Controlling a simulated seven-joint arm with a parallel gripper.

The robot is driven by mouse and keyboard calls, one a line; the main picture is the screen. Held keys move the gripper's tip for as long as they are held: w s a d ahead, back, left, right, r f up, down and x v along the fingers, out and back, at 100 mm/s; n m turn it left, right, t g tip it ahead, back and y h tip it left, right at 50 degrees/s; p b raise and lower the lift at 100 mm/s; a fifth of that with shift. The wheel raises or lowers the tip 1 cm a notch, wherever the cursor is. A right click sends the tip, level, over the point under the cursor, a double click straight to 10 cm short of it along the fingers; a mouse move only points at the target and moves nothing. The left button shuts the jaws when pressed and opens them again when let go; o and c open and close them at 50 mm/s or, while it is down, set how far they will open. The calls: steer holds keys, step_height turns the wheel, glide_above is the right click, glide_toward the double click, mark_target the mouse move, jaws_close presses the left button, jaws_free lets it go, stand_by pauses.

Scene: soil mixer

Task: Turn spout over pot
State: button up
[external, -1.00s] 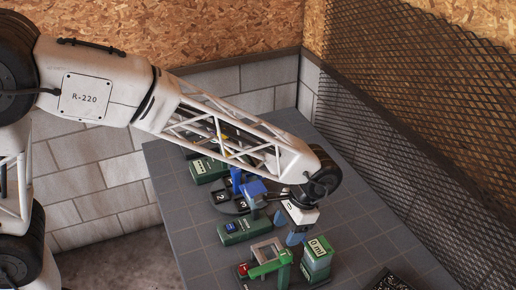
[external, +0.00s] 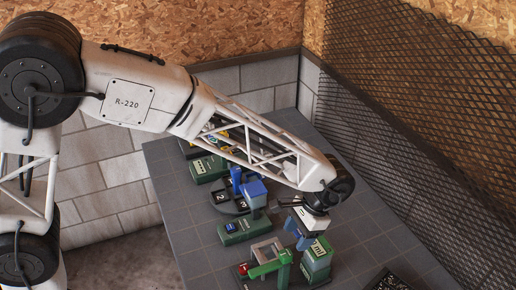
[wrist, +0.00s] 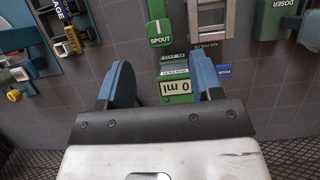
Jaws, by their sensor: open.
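The green spout lever (external: 270,266), with a red end, sits at the lower middle of the external view. In the wrist view its green head (wrist: 158,32) carries the label SPOUT, top centre. A green box (external: 318,262) with a 0 ml display stands beside it; the box also shows in the wrist view (wrist: 177,89). My gripper (external: 304,240) has blue fingers and is above the box. In the wrist view my gripper (wrist: 162,72) is open, with nothing held between the fingers. The SPOUT head lies beyond the fingertips. I cannot identify the pot.
A grey frame (wrist: 208,20) stands right of the spout in the wrist view, with a green DOSER unit (wrist: 275,18) beyond. Blue-topped (external: 254,190) and green (external: 208,168) units stand further back on the grey tabletop (external: 190,240). A mesh wall (external: 420,120) borders the right.

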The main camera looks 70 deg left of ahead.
mark_target(297, 248)
steer(key=shift+x, duration=3.5)
jaws_close()
